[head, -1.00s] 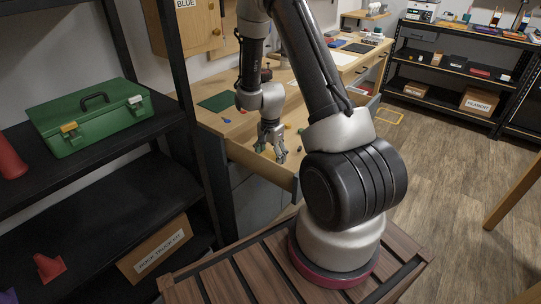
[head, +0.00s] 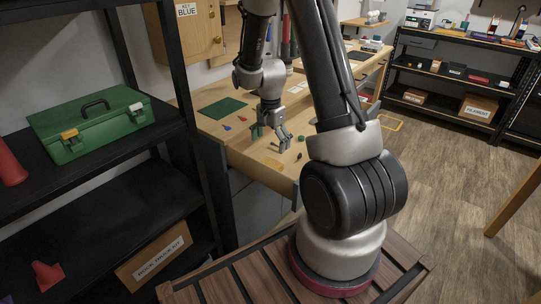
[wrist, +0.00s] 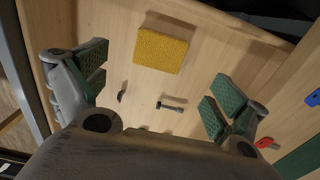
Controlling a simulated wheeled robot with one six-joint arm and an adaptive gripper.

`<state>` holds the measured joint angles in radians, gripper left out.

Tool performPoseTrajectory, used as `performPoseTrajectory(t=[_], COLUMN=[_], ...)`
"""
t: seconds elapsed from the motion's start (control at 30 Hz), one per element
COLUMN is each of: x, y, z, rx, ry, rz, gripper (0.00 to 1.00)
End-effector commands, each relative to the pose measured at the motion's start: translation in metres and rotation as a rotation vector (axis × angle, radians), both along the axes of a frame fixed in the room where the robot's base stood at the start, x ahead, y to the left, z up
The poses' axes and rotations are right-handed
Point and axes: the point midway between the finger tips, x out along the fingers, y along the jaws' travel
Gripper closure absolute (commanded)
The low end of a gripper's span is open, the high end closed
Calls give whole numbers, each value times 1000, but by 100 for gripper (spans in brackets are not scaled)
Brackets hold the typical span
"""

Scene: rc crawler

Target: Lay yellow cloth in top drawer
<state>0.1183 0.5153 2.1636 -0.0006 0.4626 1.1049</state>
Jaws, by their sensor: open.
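The yellow cloth (wrist: 161,50) lies flat on a pale wooden surface near the top of the wrist view. My gripper (head: 272,144) is open and empty above the drawer area. In the wrist view its green-padded fingers (wrist: 152,95) are spread wide, with the cloth beyond and between them, apart from both.
A small dark hammer-like piece (wrist: 170,106) lies between the fingers. A green mat (head: 222,108) and small red and blue pieces lie on the desk at left. A black shelf with a green toolbox (head: 92,125) stands left of the desk.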

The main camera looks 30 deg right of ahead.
Motion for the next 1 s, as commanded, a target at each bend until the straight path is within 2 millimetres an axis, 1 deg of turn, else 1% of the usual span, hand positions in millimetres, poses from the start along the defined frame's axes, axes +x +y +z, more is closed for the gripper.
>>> performPoseTrajectory(t=[0.03,0.1,0.27,0.37,0.47,0.5,0.57,0.6,0.67,0.7,0.77,0.8,0.83,0.9,1.0], x=[1,1,-1,-7,-24,-34,-52,-65,-87,-102,-126,-142,-154,-179,-208], y=[0,0,1,5,12,16,22,26,31,34,39,41,43,47,50], z=[10,19,37,66,113,133,163,181,205,219,238,247,254,265,273], rx=[-1,0,-1,-5,-16,-23,-36,-46,-63,-75,-98,-113,-125,-152,-187], ry=[-4,-3,-8,-35,-78,-100,-129,-149,-178,-196,-224,-241,-254,-278,-304], rz=[0,0,17,85,218,284,390,460,564,633,737,803,851,955,1076], gripper=[3,3,3,3,3,3,3,3,3,3,3,3,3,3,3])
